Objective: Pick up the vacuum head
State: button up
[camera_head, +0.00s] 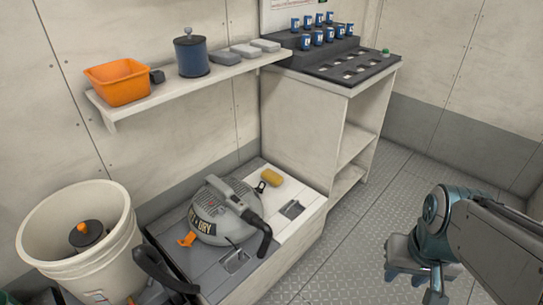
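The vacuum head (222,208) is a grey dome with "DRY" lettering, a dark handle and hose fitting on its right, and an orange latch at its lower left. It sits on top of a low, light-topped locker (298,190) against the wall. My gripper (415,278) hangs at the lower right over the metal floor, well apart from the vacuum head and pointing down. Its fingers are partly hidden by my arm, so I cannot tell their opening. Nothing is seen held in it.
A white bucket (60,222) with a dark, orange-knobbed part stands left of the locker. A yellow object (271,177) lies behind the vacuum head. A wall shelf (185,88) above holds an orange bin (118,82). An open cabinet (305,120) stands behind. The diamond-plate floor (375,215) is clear.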

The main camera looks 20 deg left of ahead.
aim_at(239, 223)
jog(key=u, duration=0.3)
jog(key=i, duration=0.8)
jog(key=u, duration=0.95)
jog(key=i, duration=0.4)
jog(key=u, duration=0.45)
